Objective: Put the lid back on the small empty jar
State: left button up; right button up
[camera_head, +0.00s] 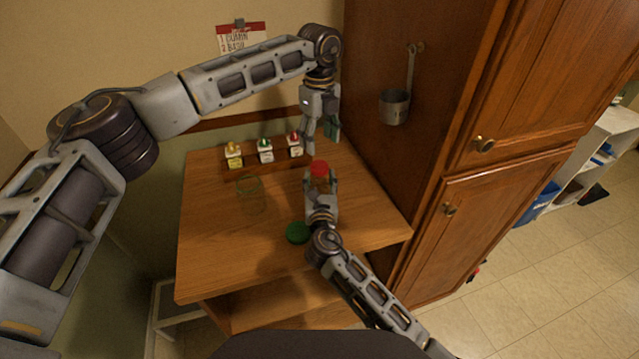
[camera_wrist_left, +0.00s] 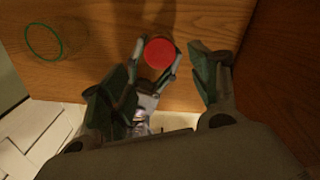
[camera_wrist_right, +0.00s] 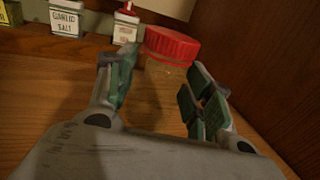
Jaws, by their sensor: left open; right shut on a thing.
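A clear jar with a red lid (camera_head: 319,168) stands on the wooden table. My right gripper (camera_head: 321,186) is shut around its body. The red lid also shows in the right wrist view (camera_wrist_right: 172,43), on top of the clear glass between the fingers. My left gripper (camera_head: 321,133) is open and empty above and behind this jar. In the left wrist view the red lid (camera_wrist_left: 160,52) lies between and beyond its spread fingers. A clear, open-looking glass jar with a green rim (camera_head: 250,195) stands to the left. A green lid (camera_head: 298,232) lies flat near the front, left of my right wrist.
A wooden rack (camera_head: 264,165) with several small spice containers stands at the back of the table. A tall wooden cabinet (camera_head: 430,130) closes off the right side, with a metal measuring cup (camera_head: 395,107) hanging on it. The table's left and front-left are clear.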

grip_shut()
pick_arm(q)
jog(key=shift+s+d+f, duration=0.1)
jog(key=shift+s+f, duration=0.1)
jog(key=shift+f, duration=0.45)
jog(key=shift+s+d+f, duration=0.2)
jog(key=shift+d, duration=0.3)
jog(key=shift+d+r+m+h, duration=0.1)
jog(key=shift+r+m+h, duration=0.1)
jog(key=shift+m+h, duration=0.1)
jog(key=m, duration=0.2)
jog(key=r, duration=0.1)
jog(key=shift+w+a+m, duration=0.25)
jog(key=shift+w+m, duration=0.05)
jog(key=shift+m, duration=0.1)
jog(key=m, duration=0.3)
jog(key=shift+w+a+r, duration=0.1)
jog(key=shift+a+r, duration=0.05)
jog(key=shift+a, duration=0.2)
jog(key=shift+a+m, duration=0.1)
jog(key=shift+m, duration=1.2)
jog(key=shift+f, duration=0.2)
